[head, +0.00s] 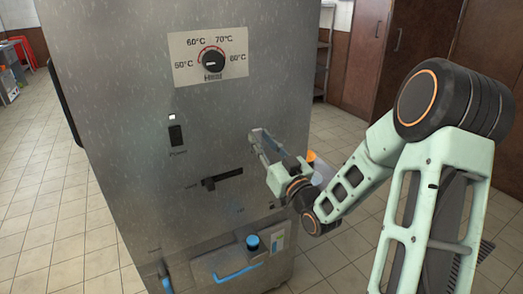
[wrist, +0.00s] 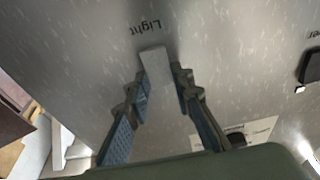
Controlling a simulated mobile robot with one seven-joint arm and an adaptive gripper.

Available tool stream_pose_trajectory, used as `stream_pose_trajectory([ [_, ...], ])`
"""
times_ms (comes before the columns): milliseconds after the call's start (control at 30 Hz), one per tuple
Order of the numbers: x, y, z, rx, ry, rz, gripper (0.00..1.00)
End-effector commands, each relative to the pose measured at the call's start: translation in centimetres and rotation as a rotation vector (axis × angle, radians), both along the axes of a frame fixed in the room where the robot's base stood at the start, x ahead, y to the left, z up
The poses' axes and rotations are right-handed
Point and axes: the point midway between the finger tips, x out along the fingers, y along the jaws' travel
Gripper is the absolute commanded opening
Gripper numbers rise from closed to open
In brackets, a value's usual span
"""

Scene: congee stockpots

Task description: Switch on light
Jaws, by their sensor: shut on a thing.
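The metal cabinet (head: 110,80) fills the middle of the head view. In the wrist view, the word "Light" shows upside down on its face, and a pale grey lever (wrist: 156,62) stands below that label. My gripper (wrist: 160,82) has its two blue-padded fingers on either side of the lever and is shut on it. In the head view, my gripper (head: 268,150) is at the right part of the cabinet front, and the lever and its label cannot be made out there. No lamp showing the light's state can be seen.
A temperature knob (head: 213,61) is above on the cabinet. A black power switch (head: 176,135) with a lit white indicator (head: 172,117) and a dark slider (head: 222,179) are left of my gripper. A blue-capped part (head: 252,243) and blue handle (head: 238,273) are below.

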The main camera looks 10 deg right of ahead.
Motion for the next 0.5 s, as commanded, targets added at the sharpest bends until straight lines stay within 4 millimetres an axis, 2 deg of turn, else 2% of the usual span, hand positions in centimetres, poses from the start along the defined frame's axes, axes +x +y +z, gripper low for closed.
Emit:
stream_pose_trajectory([
  [33, 0.02, -0.01, -0.44, 0.002, -0.011, 0.0, 0.0],
  [500, -0.04, -0.02, -0.02, 0.01, -0.03, 0.0, 0.0],
])
